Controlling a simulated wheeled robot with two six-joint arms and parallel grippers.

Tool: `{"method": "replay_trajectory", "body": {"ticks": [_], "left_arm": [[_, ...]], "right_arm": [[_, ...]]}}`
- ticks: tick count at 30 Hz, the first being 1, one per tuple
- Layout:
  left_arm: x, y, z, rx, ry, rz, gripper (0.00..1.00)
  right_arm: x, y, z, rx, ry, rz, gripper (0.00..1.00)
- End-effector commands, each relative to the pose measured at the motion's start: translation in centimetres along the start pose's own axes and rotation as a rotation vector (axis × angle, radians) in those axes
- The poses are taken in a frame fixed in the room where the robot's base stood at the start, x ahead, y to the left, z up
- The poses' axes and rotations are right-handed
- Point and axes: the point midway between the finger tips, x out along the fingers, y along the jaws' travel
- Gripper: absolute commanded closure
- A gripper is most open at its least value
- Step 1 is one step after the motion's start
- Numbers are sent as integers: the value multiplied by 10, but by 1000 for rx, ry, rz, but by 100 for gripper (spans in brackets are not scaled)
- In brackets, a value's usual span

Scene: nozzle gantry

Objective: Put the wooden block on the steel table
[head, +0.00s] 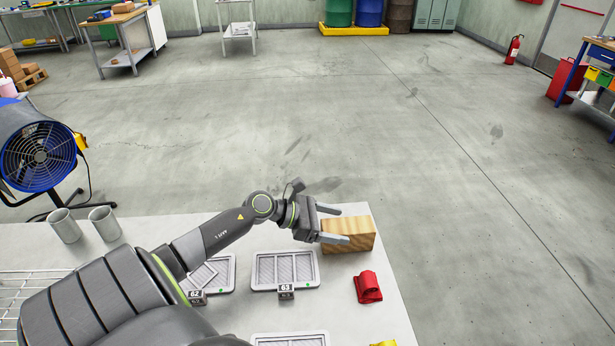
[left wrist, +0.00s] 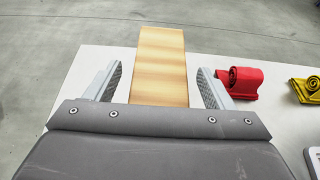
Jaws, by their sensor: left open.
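The wooden block (head: 350,234) is a light brown box with a striped grain. It sits at the far right part of the white table (head: 385,310) in the head view. My left gripper (head: 343,224) is open at the block's left end. In the left wrist view the block (left wrist: 160,68) lies between the two spread fingers of my left gripper (left wrist: 158,88), with gaps visible on both sides. The block reaches out beyond the fingertips. My right gripper is not in view. I cannot tell for sure which table is the steel table.
A red rolled cloth (head: 368,287) and a yellow one (head: 384,344) lie nearer on the table. Grey trays (head: 285,270) stand left of the red cloth. Two grey cups (head: 104,222) stand at the left. A blue fan (head: 40,157) is beyond the table. Open floor lies behind.

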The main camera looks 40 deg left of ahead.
Motion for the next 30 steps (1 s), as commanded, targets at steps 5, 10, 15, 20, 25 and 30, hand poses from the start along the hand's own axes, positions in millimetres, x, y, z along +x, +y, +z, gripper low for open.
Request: {"method": "replay_trajectory", "body": {"ticks": [5, 10, 15, 20, 25, 30], "left_arm": [[-28, 0, -4, 3, 7, -1, 24], [-52, 0, -4, 2, 7, -1, 24], [-74, 0, -3, 1, 7, -1, 24], [-90, 0, -1, 0, 4, -2, 24], [-99, 0, -1, 0, 3, -2, 24], [-102, 0, 0, 0, 1, 0, 24]], "right_arm": [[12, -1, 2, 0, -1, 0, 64], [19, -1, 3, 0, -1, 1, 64], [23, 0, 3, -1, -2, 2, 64], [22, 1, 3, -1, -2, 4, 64], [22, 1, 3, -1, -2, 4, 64], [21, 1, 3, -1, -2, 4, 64]]}}
